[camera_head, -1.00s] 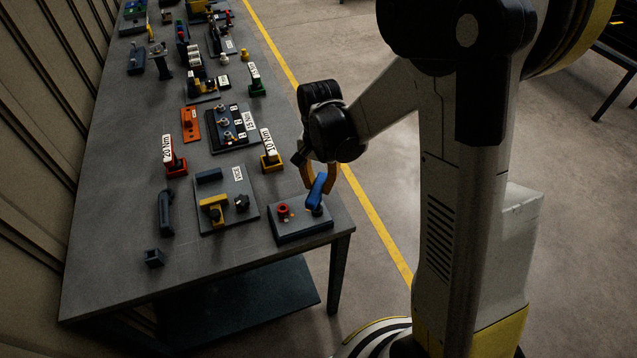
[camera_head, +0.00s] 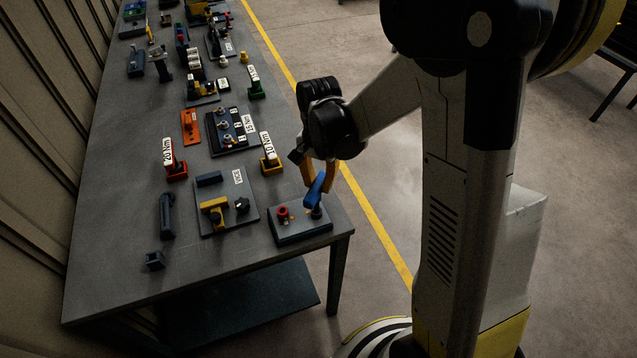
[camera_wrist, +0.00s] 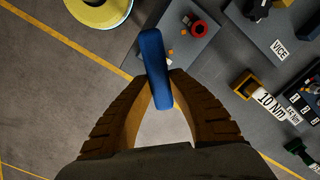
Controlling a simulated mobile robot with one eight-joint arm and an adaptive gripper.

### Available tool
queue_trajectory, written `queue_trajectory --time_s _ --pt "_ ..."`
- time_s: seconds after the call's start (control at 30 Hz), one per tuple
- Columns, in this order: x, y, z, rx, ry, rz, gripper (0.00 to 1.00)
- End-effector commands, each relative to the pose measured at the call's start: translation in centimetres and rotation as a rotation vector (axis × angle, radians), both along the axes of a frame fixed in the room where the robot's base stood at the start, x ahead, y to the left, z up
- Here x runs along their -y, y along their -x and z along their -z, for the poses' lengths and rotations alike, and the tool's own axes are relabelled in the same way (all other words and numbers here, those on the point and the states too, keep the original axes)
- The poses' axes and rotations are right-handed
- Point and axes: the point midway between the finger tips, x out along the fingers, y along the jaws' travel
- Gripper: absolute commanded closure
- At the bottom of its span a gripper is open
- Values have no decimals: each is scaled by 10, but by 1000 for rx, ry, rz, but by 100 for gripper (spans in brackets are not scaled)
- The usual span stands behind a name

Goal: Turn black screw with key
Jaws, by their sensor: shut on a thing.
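A blue key (camera_head: 313,191) stands at the right end of a dark grey block (camera_head: 290,236) at the table's near right corner. My gripper (camera_head: 317,178) is shut on the blue key from above, its yellow-brown fingers on either side of the handle. In the wrist view the key's long blue handle (camera_wrist: 157,70) sits between the fingertips (camera_wrist: 160,84). A black part (camera_head: 317,213) shows under the key on the block; I cannot tell whether it is the black screw or the key's lower end. A red knob (camera_head: 283,213) stands on the block left of the key.
A plate labelled VICE (camera_head: 222,226) with a yellow part and black knob lies left of the block. Behind stand a yellow-based 10 Nm tool (camera_head: 271,160) and a red-based 20 Nm tool (camera_head: 176,168). Open floor lies right of the table.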

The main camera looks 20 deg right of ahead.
Motion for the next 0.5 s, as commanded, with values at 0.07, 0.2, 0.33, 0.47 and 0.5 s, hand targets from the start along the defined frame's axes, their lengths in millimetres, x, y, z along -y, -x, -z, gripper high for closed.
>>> queue_trajectory --time_s 0.07,0.2,0.33,0.47,0.5 --pt "0 0 -7 0 0 0 100" --pt "0 0 -14 0 0 0 100" --pt "0 0 -21 0 0 0 100" --pt "0 0 -28 0 0 0 100" --pt "0 0 -31 0 0 0 100"
